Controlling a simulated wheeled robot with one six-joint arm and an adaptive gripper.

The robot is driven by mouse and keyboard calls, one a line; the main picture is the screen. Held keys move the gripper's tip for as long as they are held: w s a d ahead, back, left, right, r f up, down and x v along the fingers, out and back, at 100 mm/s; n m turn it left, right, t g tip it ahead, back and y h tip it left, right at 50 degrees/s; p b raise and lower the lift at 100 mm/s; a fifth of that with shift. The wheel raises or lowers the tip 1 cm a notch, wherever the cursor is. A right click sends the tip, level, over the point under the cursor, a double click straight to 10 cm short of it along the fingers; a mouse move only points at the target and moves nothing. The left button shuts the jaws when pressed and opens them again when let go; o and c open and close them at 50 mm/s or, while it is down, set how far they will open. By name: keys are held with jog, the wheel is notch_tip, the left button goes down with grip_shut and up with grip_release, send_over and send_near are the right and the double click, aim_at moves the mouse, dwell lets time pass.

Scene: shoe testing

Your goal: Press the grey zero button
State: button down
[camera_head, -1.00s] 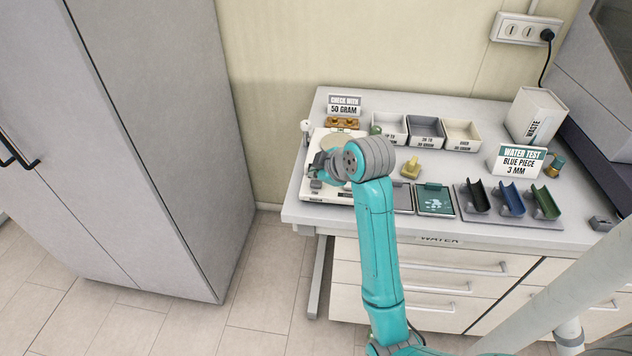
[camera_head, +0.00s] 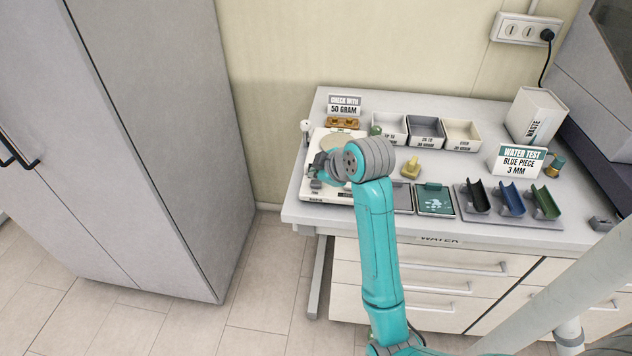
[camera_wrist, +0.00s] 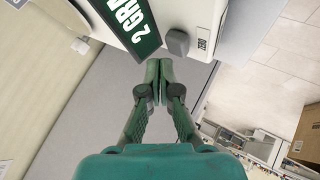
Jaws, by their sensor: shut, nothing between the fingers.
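The grey zero button (camera_wrist: 177,42) is a small rounded block on the white scale (camera_wrist: 216,19), beside a printed ZERO label. In the head view the grey button (camera_head: 316,184) sits at the scale's front left corner. My gripper (camera_wrist: 157,70) is shut and empty. In the wrist view its fingertips appear just below and left of the button, with a small gap in the picture; I cannot tell the depth between them. In the head view my gripper (camera_head: 317,169) is over the left part of the scale, partly hidden by my wrist.
A green display (camera_wrist: 132,24) reading "2 GRA…" is beside the button. Open trays (camera_head: 461,134), a yellow weighted piece (camera_head: 411,167), a dark green pad (camera_head: 435,199) and coloured holders (camera_head: 510,200) stand right of my arm. A grey cabinet (camera_head: 165,120) stands left.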

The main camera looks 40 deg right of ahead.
aim_at(317, 183)
jog(key=shift+f, duration=0.3)
jog(key=shift+f, duration=0.55)
dwell(0.8)
jog(key=shift+r, duration=0.95)
jog(key=shift+r, duration=0.1)
jog(key=shift+r, duration=2.45)
